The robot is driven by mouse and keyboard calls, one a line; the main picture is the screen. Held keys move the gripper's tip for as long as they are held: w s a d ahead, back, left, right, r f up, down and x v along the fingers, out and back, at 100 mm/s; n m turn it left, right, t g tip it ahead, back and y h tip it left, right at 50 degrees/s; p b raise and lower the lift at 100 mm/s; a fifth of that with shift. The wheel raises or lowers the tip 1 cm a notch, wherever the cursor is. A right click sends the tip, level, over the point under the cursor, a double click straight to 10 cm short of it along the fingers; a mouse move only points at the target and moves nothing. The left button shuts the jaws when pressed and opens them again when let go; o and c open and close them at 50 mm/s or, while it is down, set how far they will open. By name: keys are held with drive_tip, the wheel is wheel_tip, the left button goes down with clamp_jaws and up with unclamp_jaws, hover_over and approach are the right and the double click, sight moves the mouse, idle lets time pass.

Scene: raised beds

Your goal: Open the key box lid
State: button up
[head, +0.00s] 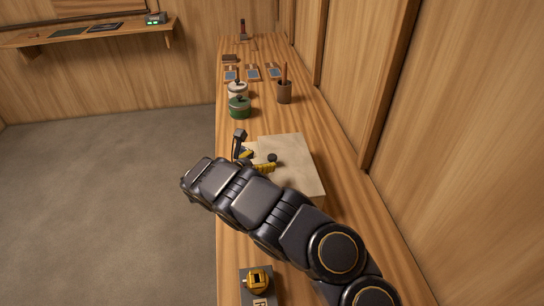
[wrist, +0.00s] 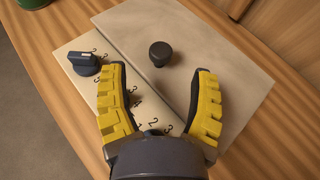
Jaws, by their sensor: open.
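The key box is a beige box on the bench; its lid (head: 298,165) is a flat pale slab with a round black knob (head: 272,157). In the wrist view the lid (wrist: 215,50) lies flat, and its knob (wrist: 160,53) stands near one edge. Beside the lid is a lower panel (wrist: 70,84) with printed numbers and a dark dial (wrist: 84,64), partly hidden by my gripper. My gripper (wrist: 161,72) is open and empty, its yellow fingers spread over the box. The knob shows between and slightly beyond the fingertips. In the head view my arm hides part of the box and gripper (head: 255,161).
A brass-coloured device (head: 257,280) sits at the near end. A wooden wall (head: 430,130) runs along the right.

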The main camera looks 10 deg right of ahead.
sight(272, 156)
drive_tip(key=x, duration=0.6)
drive_tip(key=shift+s+r, duration=0.1)
clamp_jaws()
